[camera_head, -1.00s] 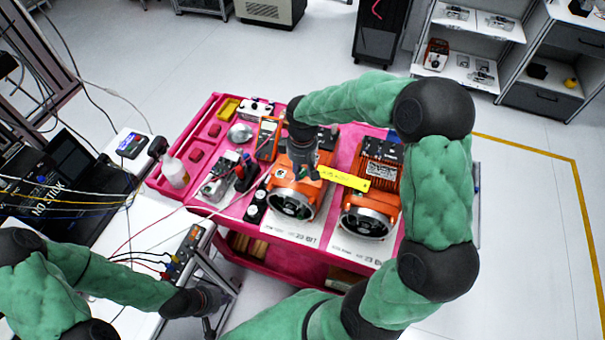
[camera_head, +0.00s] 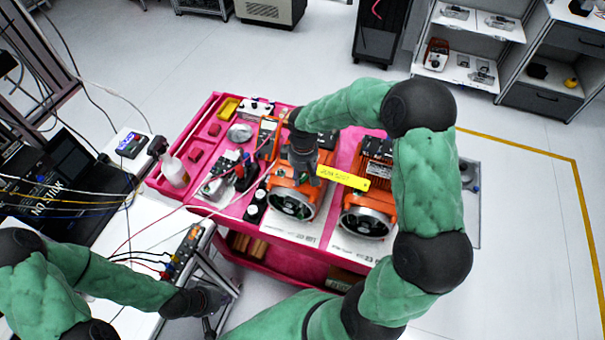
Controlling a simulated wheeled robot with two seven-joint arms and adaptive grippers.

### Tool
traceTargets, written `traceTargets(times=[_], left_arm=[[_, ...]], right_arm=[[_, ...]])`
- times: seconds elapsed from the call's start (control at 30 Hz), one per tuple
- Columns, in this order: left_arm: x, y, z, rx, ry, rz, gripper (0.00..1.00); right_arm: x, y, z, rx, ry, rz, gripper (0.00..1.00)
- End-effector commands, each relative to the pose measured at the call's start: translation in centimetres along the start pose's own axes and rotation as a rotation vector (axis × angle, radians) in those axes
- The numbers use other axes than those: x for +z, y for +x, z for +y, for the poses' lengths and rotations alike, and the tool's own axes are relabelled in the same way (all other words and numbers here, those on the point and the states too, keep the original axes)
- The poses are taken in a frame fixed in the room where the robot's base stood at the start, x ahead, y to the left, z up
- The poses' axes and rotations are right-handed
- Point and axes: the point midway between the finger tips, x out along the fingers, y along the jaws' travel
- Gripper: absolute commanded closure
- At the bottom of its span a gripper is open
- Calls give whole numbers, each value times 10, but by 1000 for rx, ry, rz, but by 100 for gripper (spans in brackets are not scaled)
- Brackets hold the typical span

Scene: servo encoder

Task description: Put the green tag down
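I see no green tag; the tag in view is a yellow strip (camera_head: 343,178) with dark writing and a small hole at its right end. My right gripper (camera_head: 309,172) reaches in over the left orange motor (camera_head: 291,200), and its fingertips meet the left end of the yellow tag. It appears shut on the tag, which sticks out to the right above the gap between the two motors. The right orange motor (camera_head: 368,210) stands beside it. My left gripper (camera_head: 213,299) hangs low at the left, near the white bench; its fingers are too small to read.
The pink cart (camera_head: 213,113) carries both motors, a spray bottle (camera_head: 174,169), a yellow bin (camera_head: 228,107) and several tools. A white bench (camera_head: 150,225) with a black case and loose cables stands left. My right arm covers the cart's right side.

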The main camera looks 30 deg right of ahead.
Motion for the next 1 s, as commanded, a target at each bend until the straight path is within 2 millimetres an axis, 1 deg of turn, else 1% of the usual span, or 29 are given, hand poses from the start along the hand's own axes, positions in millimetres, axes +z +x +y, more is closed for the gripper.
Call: traceTargets(times=[0.23,0.37,0.8,0.9,1.0], left_arm=[[0,-2,1,0,0,0,100],[0,-4,1,0,0,0,100],[0,-7,2,0,0,0,100],[0,-7,3,0,0,0,100],[0,-8,3,0,0,0,100]], right_arm=[[0,-2,0,0,0,0,60],[-1,-14,0,2,0,2,60],[-1,-97,0,2,-1,4,60],[-1,-110,0,2,-1,2,60],[-1,-119,0,1,0,2,60]])
